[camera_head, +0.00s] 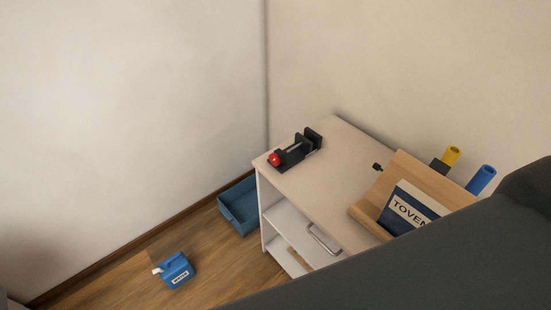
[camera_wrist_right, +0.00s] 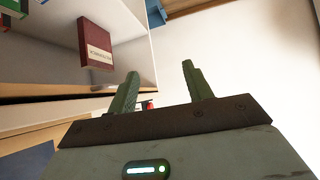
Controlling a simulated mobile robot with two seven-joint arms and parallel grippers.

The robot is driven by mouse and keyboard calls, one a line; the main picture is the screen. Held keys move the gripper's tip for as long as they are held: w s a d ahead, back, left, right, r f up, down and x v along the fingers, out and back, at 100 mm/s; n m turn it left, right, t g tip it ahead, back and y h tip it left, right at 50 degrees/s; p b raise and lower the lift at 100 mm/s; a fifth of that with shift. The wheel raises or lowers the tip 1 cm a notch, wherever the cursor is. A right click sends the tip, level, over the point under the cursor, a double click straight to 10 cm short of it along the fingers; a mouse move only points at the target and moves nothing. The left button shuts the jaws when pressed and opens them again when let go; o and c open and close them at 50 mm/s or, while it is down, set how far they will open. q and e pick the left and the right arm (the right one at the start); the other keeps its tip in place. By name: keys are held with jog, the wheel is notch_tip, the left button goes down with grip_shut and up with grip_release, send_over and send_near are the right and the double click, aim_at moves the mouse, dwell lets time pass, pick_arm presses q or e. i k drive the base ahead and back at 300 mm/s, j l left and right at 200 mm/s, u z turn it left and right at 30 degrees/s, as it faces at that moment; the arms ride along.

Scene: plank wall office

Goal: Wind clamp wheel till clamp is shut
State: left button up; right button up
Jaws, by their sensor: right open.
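The clamp (camera_head: 300,150) is a dark device with upright jaw blocks, standing on top of a pale cabinet near its far left corner. Its red wheel (camera_head: 275,159) is at the end towards the left. A gap seems to show between the blocks, but it is too small to judge its width. My right gripper (camera_wrist_right: 160,70) is open and empty in the right wrist view, with its two green fingers apart. The clamp cannot be made out for certain there; a small red spot shows beside the left finger. My left gripper is in neither view.
The cabinet top (camera_head: 325,185) also holds a wooden stand (camera_head: 408,172) with a book (camera_head: 410,208), plus yellow (camera_head: 452,155) and blue (camera_head: 481,180) tubes. A blue bin (camera_head: 238,207) and blue box (camera_head: 175,270) are on the floor. A red book (camera_wrist_right: 95,45) stands on a shelf.

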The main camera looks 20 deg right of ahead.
aim_at(274, 160)
jog(key=j+z, duration=0.1)
jog(key=z, duration=0.65)
jog(key=j+z, duration=0.85)
jog(key=j, duration=0.65)
jog(key=k+j+z, duration=0.15)
jog(key=j, duration=0.6)
